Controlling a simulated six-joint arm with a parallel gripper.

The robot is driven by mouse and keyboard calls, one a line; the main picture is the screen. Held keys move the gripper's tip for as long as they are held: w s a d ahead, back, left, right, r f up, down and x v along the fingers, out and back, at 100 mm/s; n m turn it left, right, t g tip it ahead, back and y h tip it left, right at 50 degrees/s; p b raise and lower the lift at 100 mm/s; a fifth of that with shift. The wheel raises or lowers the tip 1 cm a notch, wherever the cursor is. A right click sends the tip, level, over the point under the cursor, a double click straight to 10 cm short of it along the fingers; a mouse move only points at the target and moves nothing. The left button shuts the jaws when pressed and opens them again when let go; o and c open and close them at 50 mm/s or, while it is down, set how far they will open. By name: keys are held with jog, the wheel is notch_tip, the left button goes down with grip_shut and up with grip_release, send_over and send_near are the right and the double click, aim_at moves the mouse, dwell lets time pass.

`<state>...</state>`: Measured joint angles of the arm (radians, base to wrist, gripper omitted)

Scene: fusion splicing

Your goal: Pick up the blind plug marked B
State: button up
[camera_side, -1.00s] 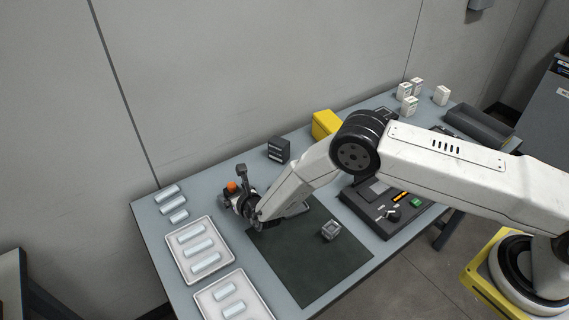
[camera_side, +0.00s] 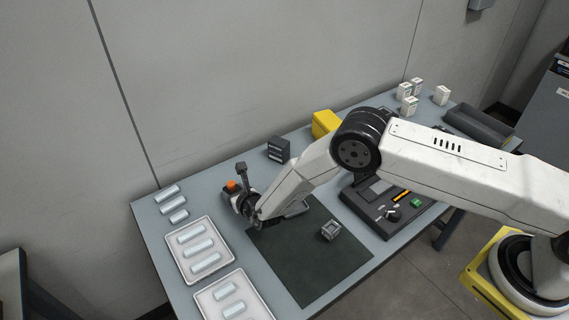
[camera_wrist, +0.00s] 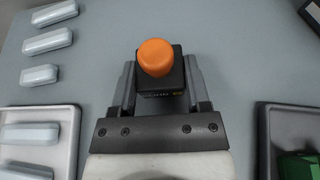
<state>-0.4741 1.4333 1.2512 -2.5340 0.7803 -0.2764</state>
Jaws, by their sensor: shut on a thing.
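In the wrist view, my gripper (camera_wrist: 161,92) is shut on a black block with a round orange cap (camera_wrist: 155,57). One grey finger is on each side of the block. Small pale and yellow lettering shows on its near face, too small to read, so I cannot tell whether it is marked B. In the side view, the orange cap (camera_side: 231,185) shows at my gripper (camera_side: 240,203), near the far left of the table. The arm and gripper hide most of the block there. I cannot tell whether it touches the table.
Two white trays (camera_side: 186,271) of pale cylinders lie at the front left, with loose cylinders (camera_side: 179,217) behind. A black box (camera_side: 278,149), yellow block (camera_side: 325,124) and dark device (camera_side: 366,217) stand farther right.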

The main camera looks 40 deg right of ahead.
aim_at(233, 185)
notch_tip(233, 185, up, 2)
jog(key=shift+r, duration=0.2)
jog(key=shift+s+r, duration=0.15)
jog(key=shift+r, duration=0.15)
jog(key=s+d+r, duration=0.4)
jog(key=s+r, duration=0.5)
jog(key=s, duration=0.4)
jog(key=shift+d+r, duration=0.15)
jog(key=shift+r, duration=0.1)
jog(key=shift+s+f, duration=0.1)
